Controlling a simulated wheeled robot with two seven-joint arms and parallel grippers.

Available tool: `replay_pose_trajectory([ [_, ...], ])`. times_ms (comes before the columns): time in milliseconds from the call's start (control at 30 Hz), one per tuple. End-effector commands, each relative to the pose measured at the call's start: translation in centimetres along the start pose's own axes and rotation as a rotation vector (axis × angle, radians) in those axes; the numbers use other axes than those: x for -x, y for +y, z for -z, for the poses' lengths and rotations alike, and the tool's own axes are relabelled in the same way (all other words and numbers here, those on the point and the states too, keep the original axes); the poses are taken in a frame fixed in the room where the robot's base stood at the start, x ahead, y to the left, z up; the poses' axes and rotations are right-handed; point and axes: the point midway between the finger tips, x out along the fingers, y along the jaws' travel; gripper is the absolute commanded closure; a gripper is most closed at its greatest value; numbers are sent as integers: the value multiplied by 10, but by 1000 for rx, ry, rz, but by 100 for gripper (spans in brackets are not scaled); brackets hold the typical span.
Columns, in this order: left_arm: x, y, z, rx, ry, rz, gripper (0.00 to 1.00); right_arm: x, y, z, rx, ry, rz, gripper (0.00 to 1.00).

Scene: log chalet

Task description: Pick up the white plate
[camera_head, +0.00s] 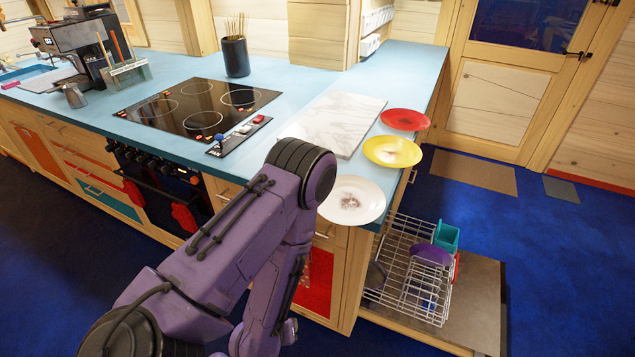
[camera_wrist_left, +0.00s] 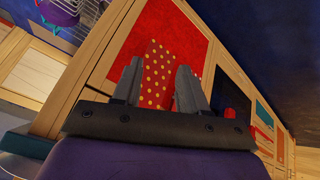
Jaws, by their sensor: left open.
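The white plate (camera_head: 360,198) lies at the near right corner of the blue counter, with a brownish mark in its middle. My purple left arm passes in front of its left side in the head view. My left gripper (camera_wrist_left: 160,82) shows only in the left wrist view, its two dark fingers apart. I see no plate between the fingers. They point towards the cabinet fronts, where a red cloth with yellow dots (camera_wrist_left: 158,75) shows behind them. The white plate is not in the wrist view. My right gripper is in neither view.
A yellow plate (camera_head: 393,151) and a red plate (camera_head: 405,119) lie beyond the white one along the counter's right edge. A marble board (camera_head: 335,118) lies beside them. A black cooktop (camera_head: 197,106) is further left. A wire dish rack (camera_head: 408,268) sits low, below the corner.

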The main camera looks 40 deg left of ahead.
Motion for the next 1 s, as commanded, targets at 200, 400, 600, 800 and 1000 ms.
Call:
replay_pose_trajectory([
  [200,74,112,148,688,165,-615,58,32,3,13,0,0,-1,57],
  [400,100,142,187,935,120,-865,58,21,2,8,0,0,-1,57],
  [600,80,159,200,937,118,-865,58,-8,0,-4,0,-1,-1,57],
  [800,69,174,210,935,116,-858,58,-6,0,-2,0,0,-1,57],
  [1000,45,198,220,935,117,-857,58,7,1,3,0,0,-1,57],
])
